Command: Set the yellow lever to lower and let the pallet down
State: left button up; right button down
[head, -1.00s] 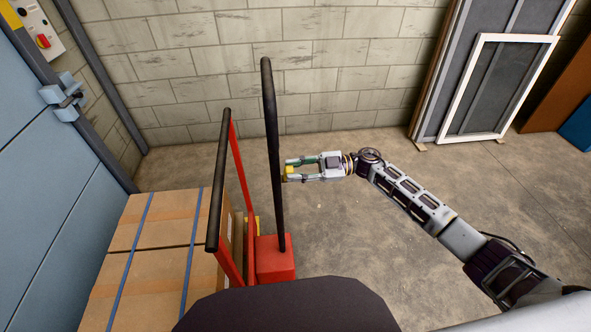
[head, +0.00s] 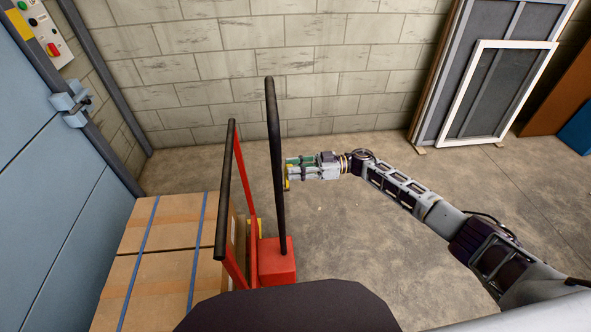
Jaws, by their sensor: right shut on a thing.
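The yellow lever (head: 287,184) is a small piece beside the black tiller handle (head: 272,130) of the red pallet truck (head: 277,262). My right gripper (head: 289,170) comes in from the right with its fingers close together, shut on the lever. The fingers partly hide the lever, so its exact setting cannot be told. Strapped cardboard boxes (head: 165,240) stand as the load at the left, behind the red frame with its black top bar (head: 226,190). The pallet under them is hidden. My left gripper is out of view.
A blue door (head: 60,210) and a control box with a red switch (head: 52,48) are at the left. Framed panels (head: 490,95) lean on the block wall at the right. The concrete floor (head: 340,235) right of the truck is clear.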

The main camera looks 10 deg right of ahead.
jog(key=shift+w+f+m, duration=0.2)
jog(key=shift+w+m, duration=0.4)
jog(key=shift+m, duration=0.25)
jog(key=shift+w+f+m, duration=0.25)
jog(key=shift+w+m, duration=0.3)
jog(key=shift+m, duration=0.35)
jog(key=shift+w+f+m, duration=0.2)
jog(key=shift+w+m, duration=0.4)
jog(key=shift+m, duration=0.25)
jog(key=c, duration=1.2)
grip_release()
jog(key=shift+w, duration=0.1)
jog(key=shift+o, duration=0.2)
jog(key=shift+d, duration=0.15)
jog(key=d, duration=1.1)
jog(key=shift+d, duration=0.4)
